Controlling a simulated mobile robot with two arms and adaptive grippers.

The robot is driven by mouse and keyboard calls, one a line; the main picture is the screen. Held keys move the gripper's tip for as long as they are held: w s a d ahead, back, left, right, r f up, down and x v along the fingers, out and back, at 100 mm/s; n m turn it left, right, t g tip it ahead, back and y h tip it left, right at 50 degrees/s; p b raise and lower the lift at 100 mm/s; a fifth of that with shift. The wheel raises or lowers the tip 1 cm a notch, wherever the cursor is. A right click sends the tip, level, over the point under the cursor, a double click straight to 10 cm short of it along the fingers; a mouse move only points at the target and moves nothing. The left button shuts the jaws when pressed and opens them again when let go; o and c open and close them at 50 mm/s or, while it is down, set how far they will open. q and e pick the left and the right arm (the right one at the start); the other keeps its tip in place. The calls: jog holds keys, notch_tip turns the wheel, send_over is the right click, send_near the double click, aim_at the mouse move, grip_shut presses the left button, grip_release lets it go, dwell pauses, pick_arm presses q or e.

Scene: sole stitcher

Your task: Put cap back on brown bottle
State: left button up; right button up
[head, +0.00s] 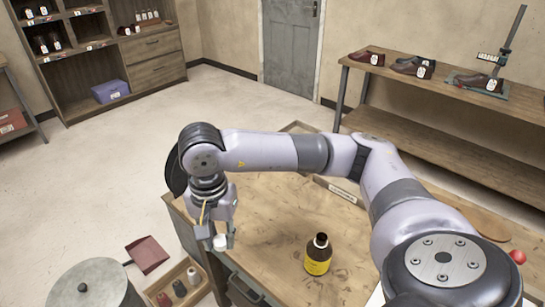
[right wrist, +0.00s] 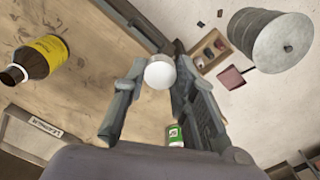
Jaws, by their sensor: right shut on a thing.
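The brown bottle (head: 318,256) with a yellow label stands upright on the workbench; its dark neck has no white cap on it. In the right wrist view the bottle (right wrist: 40,57) is at the upper left. My right gripper (head: 221,243) is shut on a small white cap (head: 220,241), near the bench's left edge and left of the bottle. In the right wrist view the cap (right wrist: 160,73) sits between the fingertips of the gripper (right wrist: 158,78), clear of the bottle. My left gripper is not in view.
The workbench top (head: 270,205) is mostly clear between cap and bottle. A metal drum (head: 90,285), a dustpan (head: 147,254) and a wooden tray (head: 163,284) with small bottles are left of the bench. A shoe rack (head: 440,130) stands behind right.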

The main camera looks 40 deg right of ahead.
jog(key=s+n, duration=0.1)
jog(key=n, duration=0.2)
jog(key=s+a+n, duration=0.1)
jog(key=n, duration=0.3)
jog(key=s+a+f+n, duration=0.1)
jog(key=s+n, duration=0.1)
jog(key=n, duration=0.2)
jog(key=shift+f, duration=0.1)
